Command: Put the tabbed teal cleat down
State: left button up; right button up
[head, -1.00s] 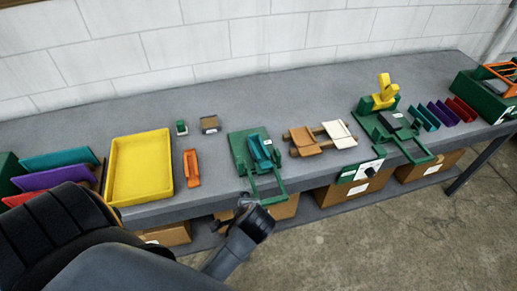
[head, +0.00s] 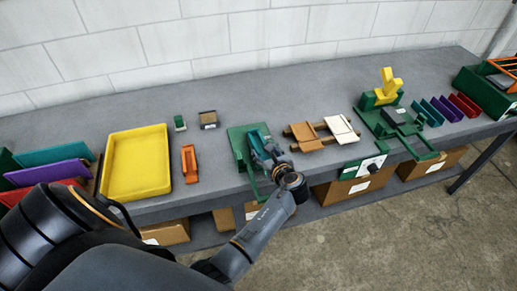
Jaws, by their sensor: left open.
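A teal piece (head: 257,138), which looks like the teal cleat, sits in the green fixture (head: 237,147) near the middle of the bench. Its tab is too small to make out. My left gripper (head: 266,157) is over the fixture at the near end of the teal piece. It is open, and its fingers and wrist hide part of the piece and the fixture. I cannot tell whether the fingers touch the piece. My right gripper is not in view.
A yellow tray (head: 108,190) and an orange piece (head: 189,163) lie left of the fixture. A tan and white wooden jig (head: 310,137) is close on its right. A green press with a yellow handle (head: 389,87) stands farther right, beside teal, purple and red pieces (head: 446,107).

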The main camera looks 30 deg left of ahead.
aim_at(256, 140)
pick_arm(q)
jog(key=shift+w+a+f, duration=0.25)
jog(key=shift+w+a, duration=0.05)
jog(key=shift+a, duration=0.1)
jog(key=b+x, duration=0.4)
jog(key=b, duration=0.1)
jog(key=shift+w+f, duration=0.1)
jog(key=shift+w, duration=0.1)
jog(key=shift+w+a, duration=0.25)
jog(key=shift+a, duration=0.1)
jog(key=shift+c, duration=0.4)
jog(key=c, duration=1)
